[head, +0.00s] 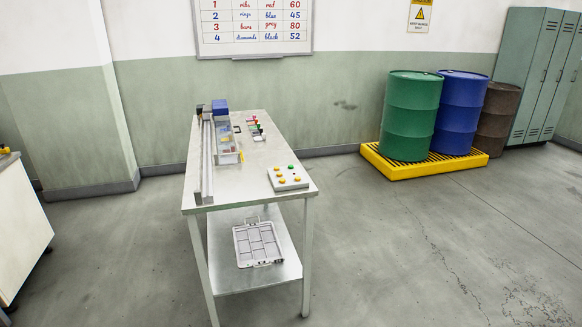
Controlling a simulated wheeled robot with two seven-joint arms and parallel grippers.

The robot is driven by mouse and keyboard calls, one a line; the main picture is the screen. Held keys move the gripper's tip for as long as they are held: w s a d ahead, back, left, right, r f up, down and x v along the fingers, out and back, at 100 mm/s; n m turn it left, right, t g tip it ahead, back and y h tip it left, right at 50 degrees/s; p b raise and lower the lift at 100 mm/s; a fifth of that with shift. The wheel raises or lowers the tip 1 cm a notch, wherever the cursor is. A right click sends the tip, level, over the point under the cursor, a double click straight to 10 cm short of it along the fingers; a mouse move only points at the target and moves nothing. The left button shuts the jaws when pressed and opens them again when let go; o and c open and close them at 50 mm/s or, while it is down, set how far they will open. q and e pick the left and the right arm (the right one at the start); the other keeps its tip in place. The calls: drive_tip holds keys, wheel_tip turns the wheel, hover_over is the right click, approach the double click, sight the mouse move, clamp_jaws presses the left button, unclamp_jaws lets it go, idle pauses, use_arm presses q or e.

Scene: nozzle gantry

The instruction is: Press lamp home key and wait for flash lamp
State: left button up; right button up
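A pale control box (288,179) sits on the front right part of the metal table (255,190). It carries yellow keys and one green key; their labels are too small to read, so I cannot tell which is the lamp home key. A long grey gantry rail (207,165) runs along the table's left side. A blue block (219,106) and a dark part stand at its far end. I cannot make out a flash lamp or whether one is lit. Neither of my grippers is in view.
Small coloured nozzle-like parts (256,128) stand at the table's back right, beside a clear bin (227,150). A grey tray (258,245) lies on the lower shelf. Drums stand on a yellow pallet (400,170) at right. Floor (400,250) right of the table is clear.

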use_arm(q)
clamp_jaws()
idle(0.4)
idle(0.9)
